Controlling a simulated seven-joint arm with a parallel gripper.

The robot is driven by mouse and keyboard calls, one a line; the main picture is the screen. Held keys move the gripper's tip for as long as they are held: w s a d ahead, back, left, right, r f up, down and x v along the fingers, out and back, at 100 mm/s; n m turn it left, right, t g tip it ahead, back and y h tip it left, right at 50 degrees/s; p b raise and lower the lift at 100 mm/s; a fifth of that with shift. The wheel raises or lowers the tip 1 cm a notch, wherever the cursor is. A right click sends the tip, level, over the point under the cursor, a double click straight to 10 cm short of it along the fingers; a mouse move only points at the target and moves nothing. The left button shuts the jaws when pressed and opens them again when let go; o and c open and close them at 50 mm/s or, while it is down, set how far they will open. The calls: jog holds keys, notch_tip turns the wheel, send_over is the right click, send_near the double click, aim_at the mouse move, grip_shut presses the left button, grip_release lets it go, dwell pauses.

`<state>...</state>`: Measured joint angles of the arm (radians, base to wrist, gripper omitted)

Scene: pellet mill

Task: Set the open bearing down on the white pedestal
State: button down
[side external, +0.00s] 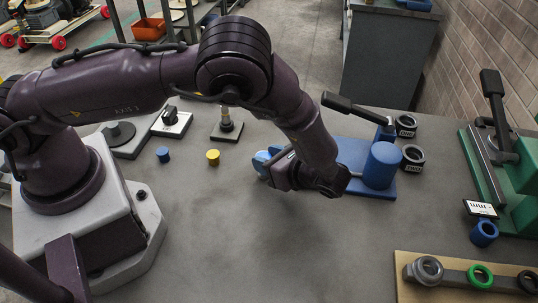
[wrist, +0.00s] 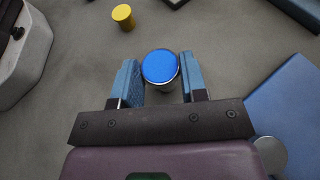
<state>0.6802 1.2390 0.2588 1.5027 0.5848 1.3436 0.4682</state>
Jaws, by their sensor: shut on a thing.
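My gripper (wrist: 160,82) is shut on a short round piece with a blue top and a silvery rim (wrist: 160,66), which sits between its two blue fingers. In the side view my gripper (side external: 266,160) points left, low over the grey table, and its fingers mostly hide the piece. I cannot tell whether it is the open bearing, or whether it touches the table. Two dark rings with small white labels, one behind (side external: 405,125) and one in front (side external: 412,156), stand right of the blue press. A low white block (side external: 184,124) bears a black part; I cannot tell whether it is the white pedestal.
A blue press with a thick cylinder (side external: 382,166) and black lever stands just right of my gripper. A yellow cylinder (side external: 213,157) and a blue one (side external: 163,154) stand to the left. A tan board (side external: 408,285) with rings lies front right. The front middle table is clear.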

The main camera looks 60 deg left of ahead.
dwell(0.4)
jog(key=shift+f, duration=0.65)
jog(key=shift+f, duration=0.2)
grip_release()
dwell(0.5)
jog(key=shift+d, duration=0.1)
jog(key=shift+w+d, duration=0.3)
jog(key=shift+d, duration=1.15)
jog(key=shift+w+d, duration=0.25)
jog(key=shift+d, duration=1.15)
jog(key=shift+w+d, duration=0.3)
jog(key=shift+d, duration=1.15)
